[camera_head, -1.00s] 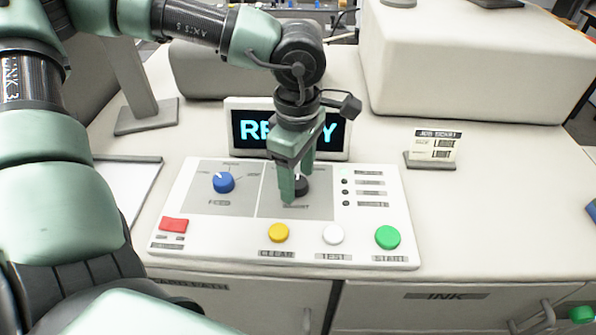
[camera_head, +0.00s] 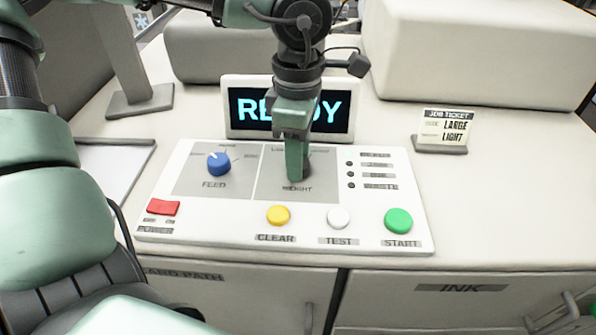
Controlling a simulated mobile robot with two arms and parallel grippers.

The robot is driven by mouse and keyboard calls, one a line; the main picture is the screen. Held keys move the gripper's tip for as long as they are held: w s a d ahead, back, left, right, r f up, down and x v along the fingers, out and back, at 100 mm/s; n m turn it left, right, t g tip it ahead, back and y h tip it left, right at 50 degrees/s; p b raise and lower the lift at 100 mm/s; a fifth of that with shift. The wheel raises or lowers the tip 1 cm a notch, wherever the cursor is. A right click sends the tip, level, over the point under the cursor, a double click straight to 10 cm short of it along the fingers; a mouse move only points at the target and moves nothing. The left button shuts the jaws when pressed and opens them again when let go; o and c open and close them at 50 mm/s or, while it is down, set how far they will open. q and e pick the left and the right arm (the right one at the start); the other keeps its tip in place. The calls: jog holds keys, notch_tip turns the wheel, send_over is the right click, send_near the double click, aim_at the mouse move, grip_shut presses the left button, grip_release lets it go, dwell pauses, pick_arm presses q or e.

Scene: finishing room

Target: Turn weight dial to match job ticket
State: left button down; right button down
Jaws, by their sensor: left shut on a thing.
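The control panel (camera_head: 358,226) lies on the white worktop, with the weight dial (camera_head: 308,166) in its middle grey field. My left gripper (camera_head: 297,168) points down and is shut on this dial. Its near finger hides most of the dial, so I cannot read the dial's setting. The job ticket (camera_head: 444,127) stands upright on a small base to the right and reads LARGE and LIGHT. My right gripper is not in view.
The blue feed dial (camera_head: 218,164) is left of the weight dial. The red power switch (camera_head: 163,208), yellow clear button (camera_head: 278,215), white test button (camera_head: 339,217) and green start button (camera_head: 398,220) line the front. The screen (camera_head: 342,112) behind reads READY.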

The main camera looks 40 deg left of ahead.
pick_arm(q)
jog(key=shift+f+n+b, duration=0.2)
jog(key=shift+n+b, duration=0.5)
jog(key=shift+b, duration=0.15)
jog(key=shift+r+n, duration=0.2)
jog(key=shift+n, duration=0.1)
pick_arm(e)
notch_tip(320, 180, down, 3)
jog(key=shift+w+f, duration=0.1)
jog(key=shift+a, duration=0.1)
pick_arm(q)
jog(key=c, duration=0.9)
grip_release()
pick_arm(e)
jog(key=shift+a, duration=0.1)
pick_arm(q)
notch_tip(320, 180, up, 8)
jog(key=shift+f+b, duration=0.1)
jog(key=shift+b, duration=0.3)
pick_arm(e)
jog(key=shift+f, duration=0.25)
